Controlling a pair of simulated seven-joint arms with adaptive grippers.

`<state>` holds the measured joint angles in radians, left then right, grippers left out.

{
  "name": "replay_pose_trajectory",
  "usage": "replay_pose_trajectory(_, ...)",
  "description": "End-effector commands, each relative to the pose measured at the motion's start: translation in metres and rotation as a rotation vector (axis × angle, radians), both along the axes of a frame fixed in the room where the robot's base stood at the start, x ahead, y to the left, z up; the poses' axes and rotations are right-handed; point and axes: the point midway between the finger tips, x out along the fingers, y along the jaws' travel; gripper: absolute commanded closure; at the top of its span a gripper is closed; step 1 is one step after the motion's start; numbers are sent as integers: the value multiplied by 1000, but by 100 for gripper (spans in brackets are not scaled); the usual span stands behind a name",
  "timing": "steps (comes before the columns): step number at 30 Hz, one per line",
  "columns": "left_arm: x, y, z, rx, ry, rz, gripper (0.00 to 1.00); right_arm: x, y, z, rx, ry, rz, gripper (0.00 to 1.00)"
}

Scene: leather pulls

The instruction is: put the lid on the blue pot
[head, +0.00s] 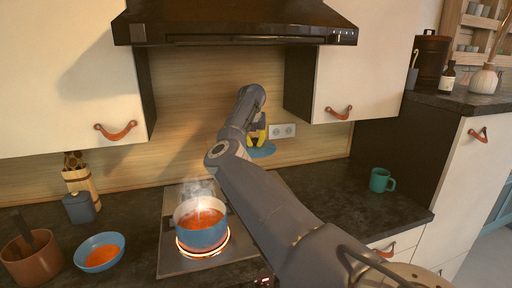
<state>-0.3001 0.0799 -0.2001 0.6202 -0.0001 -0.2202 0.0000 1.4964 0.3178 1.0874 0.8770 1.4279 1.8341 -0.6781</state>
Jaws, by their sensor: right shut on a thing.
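The blue pot (201,238) stands on a glowing burner of the cooktop, open at the top, with orange-red food in it and steam rising. My right arm reaches in from the lower right, over the counter to the right of the pot. My right gripper (257,136), with yellow fingers, is at the back near the wall. It is shut on the blue lid (263,152), which shows as a flat disc below the fingers. The lid is behind and to the right of the pot, apart from it. The exact grip is small and partly hidden. My left gripper is not in view.
The cooktop (169,246) has a red-brown pot (31,258), a blue bowl (99,252) and a blue-grey canister (79,208) to its left. A teal mug (381,180) stands on the right counter. The range hood (235,22) hangs above.

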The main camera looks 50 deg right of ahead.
Motion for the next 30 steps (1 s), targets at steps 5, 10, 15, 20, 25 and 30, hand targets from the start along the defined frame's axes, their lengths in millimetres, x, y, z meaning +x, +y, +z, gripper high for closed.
replay_pose_trajectory(5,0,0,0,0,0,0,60,25,40,-18,3,5,56,100)
replay_pose_trajectory(10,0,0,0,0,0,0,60,42,101,-35,4,4,82,100)
replay_pose_trajectory(15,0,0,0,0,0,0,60,41,161,-44,7,6,49,100)
replay_pose_trajectory(20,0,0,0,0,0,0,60,30,220,-47,10,5,-17,100)
replay_pose_trajectory(25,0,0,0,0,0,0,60,6,282,-43,12,5,-131,100)
replay_pose_trajectory(30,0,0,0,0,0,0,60,-24,330,-33,17,5,-274,100)
